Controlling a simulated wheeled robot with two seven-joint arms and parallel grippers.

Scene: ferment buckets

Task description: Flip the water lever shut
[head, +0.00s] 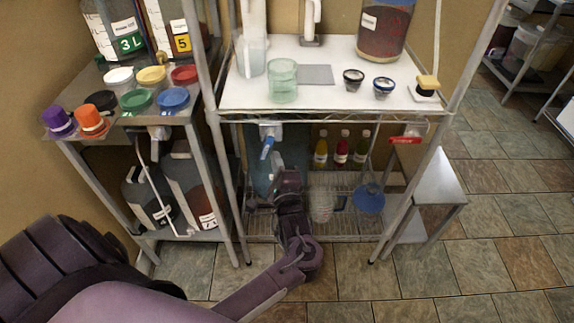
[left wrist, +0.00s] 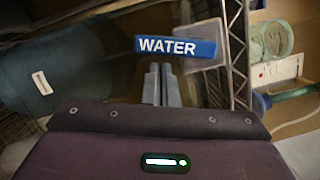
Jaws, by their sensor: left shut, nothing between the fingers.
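The water lever (head: 267,147) is a blue handle below the front edge of the white rack top, hanging down with a slight tilt from a pale valve block (head: 271,131). In the left wrist view the lever (left wrist: 176,46) is a blue bar marked WATER, lying across the picture just beyond the fingertips. My left gripper (left wrist: 160,68) is shut and empty, its two fingers together. The fingertips look close below the lever; I cannot tell whether they touch it. In the head view my left wrist is just below the lever and hides part of the lower rack. My right gripper is not in view.
A red-labelled lever (head: 405,140) sits at the right of the same rack edge. A large bluish container (left wrist: 62,85) stands behind the gripper. Sauce bottles (head: 340,149) and a clear jug (head: 322,205) are on the lower shelf. Rack posts stand either side.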

